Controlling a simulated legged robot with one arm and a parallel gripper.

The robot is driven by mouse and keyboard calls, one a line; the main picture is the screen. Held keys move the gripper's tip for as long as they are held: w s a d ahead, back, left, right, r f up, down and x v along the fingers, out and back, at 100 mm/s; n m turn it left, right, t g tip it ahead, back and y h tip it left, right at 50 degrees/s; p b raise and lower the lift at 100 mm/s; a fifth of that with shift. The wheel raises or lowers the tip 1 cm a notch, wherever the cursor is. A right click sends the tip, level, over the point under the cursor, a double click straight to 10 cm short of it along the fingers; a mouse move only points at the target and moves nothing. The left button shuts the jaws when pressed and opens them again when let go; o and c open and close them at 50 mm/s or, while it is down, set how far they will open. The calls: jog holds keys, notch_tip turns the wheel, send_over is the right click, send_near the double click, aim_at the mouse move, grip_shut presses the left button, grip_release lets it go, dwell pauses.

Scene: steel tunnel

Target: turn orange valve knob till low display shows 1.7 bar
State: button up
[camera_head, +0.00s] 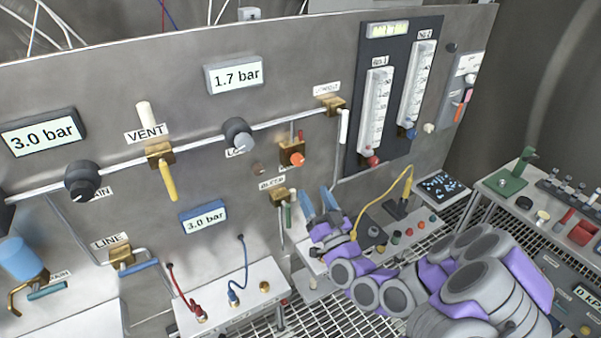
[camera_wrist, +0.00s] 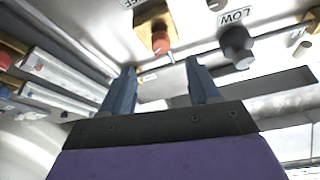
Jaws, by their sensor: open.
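The orange valve knob (camera_head: 297,159) sits on a small brass block on the steel panel, right of the grey LOW knob (camera_head: 238,133). In the wrist view the orange knob (camera_wrist: 160,42) lies beyond and between my fingertips, with clear space before it. The display above the LOW knob (camera_head: 234,75) reads 1.7 bar. My gripper (camera_head: 316,190) is below and slightly right of the orange knob, its two blue fingers pointing up toward the panel. It is open and empty, also in the wrist view (camera_wrist: 160,70). The LOW knob (camera_wrist: 238,46) shows there at right.
A left display (camera_head: 41,132) and a blue-framed lower display (camera_head: 203,217) both read 3.0 bar. Brass valves with levers and pipes surround the knob, including the VENT valve (camera_head: 160,155). Two flow tubes (camera_head: 375,115) stand at right. A yellow cable (camera_head: 385,197) loops beside my arm.

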aim_at(299, 164)
jog(key=shift+b+x, duration=0.95)
jog(key=shift+x, duration=4.2)
jog(key=shift+r, duration=0.1)
jog(key=shift+c, duration=0.4)
jog(key=c, duration=1)
jog(key=shift+o, duration=0.2)
jog(key=shift+m+t+h+b, duration=0.35)
jog(key=shift+m+h, duration=0.35)
jog(key=shift+m, duration=0.6)
jog(key=o, duration=1)
jog(key=shift+o, duration=0.2)
